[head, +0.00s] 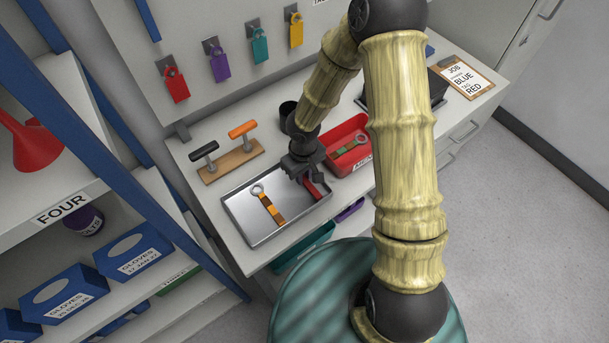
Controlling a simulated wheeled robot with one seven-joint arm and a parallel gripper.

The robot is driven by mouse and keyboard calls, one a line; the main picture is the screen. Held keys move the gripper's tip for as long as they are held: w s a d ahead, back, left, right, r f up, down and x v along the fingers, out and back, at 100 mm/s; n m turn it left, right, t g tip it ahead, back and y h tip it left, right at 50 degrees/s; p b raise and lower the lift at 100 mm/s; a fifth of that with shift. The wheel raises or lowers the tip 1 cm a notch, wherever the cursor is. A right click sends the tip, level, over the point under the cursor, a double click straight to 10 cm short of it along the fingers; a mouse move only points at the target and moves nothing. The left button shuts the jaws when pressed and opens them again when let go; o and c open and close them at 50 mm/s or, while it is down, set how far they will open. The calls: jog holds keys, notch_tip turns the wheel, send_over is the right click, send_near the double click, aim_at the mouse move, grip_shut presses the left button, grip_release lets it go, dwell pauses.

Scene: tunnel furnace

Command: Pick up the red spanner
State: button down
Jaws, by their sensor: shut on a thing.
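The red spanner (318,188) is at the right side of the metal tray (280,234), directly under my gripper (308,178). My gripper is shut on the red spanner. Part of the spanner is hidden by the gripper, and I cannot tell whether it still touches the tray. An orange spanner (268,204) with a silver ring end lies in the left part of the same tray, apart from my gripper.
A red bin (337,171) with a green spanner (350,147) stands just right of the tray. A wooden stand (231,163) with black and orange handles is behind it. Coloured tags hang on the back panel. A clipboard (462,77) lies at the far right.

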aim_at(304, 179)
notch_tip(304, 179, up, 9)
jog(key=shift+r+p, duration=0.2)
jog(key=shift+p, duration=0.25)
dwell(1.1)
